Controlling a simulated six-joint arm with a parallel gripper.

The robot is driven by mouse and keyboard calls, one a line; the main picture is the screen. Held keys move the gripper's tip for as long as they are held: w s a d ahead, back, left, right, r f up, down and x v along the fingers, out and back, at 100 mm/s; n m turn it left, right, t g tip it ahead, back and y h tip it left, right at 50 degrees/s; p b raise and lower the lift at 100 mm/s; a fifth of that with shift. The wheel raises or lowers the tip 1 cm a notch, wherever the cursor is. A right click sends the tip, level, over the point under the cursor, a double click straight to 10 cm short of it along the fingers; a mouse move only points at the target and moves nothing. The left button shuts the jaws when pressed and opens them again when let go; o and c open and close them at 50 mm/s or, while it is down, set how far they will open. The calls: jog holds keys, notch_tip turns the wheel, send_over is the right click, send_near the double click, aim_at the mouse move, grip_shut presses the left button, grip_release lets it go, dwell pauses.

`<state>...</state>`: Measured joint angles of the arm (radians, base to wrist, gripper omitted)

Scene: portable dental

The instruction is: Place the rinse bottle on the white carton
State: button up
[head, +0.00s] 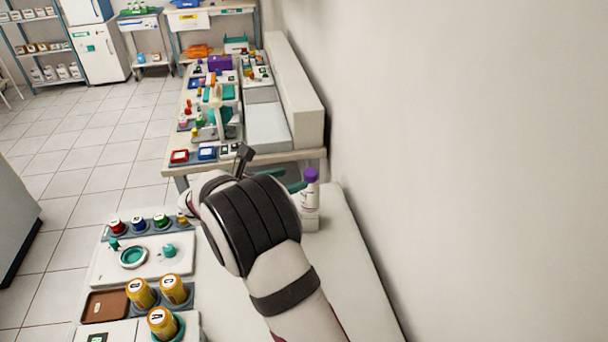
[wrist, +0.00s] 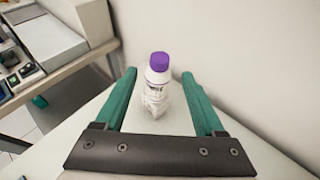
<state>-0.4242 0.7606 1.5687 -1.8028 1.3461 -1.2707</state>
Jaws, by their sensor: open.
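The rinse bottle (head: 310,188), white with a purple cap, stands upright at the far right end of the near white counter. It also shows in the wrist view (wrist: 157,76), between my fingers. A small white block, seemingly the white carton (head: 310,220), shows directly under the bottle, and the bottle appears to rest on it. In the wrist view the lower white part (wrist: 155,101) blends with the bottle. My gripper (wrist: 158,74) is open, with a teal finger on each side of the bottle and visible gaps. In the head view its teal fingers (head: 291,180) are just left of the bottle.
The near counter (head: 350,265) is bare on the right, against a plain wall. A crowded bench (head: 268,125) stands behind, across a gap.

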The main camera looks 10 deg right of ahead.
jog(key=s+d+r+m+g+y, duration=0.2)
jog(key=s+d+m+g, duration=0.15)
jog(key=s+m, duration=0.5)
jog(key=s+d+r+m+g+y, duration=0.15)
jog(key=s+d+m+g, duration=0.35)
jog(key=s, duration=0.7)
jog(key=s+a+m+y, duration=0.4)
jog(key=s+a+m, duration=0.1)
jog(key=s+m, duration=0.4)
jog(key=s+a+f+m+y, duration=0.1)
jog(key=s+a+m+y, duration=0.4)
jog(key=s+m, duration=0.3)
jog(key=s, duration=0.3)
jog(key=shift+s+f+m, duration=0.3)
jog(key=shift+m, duration=0.05)
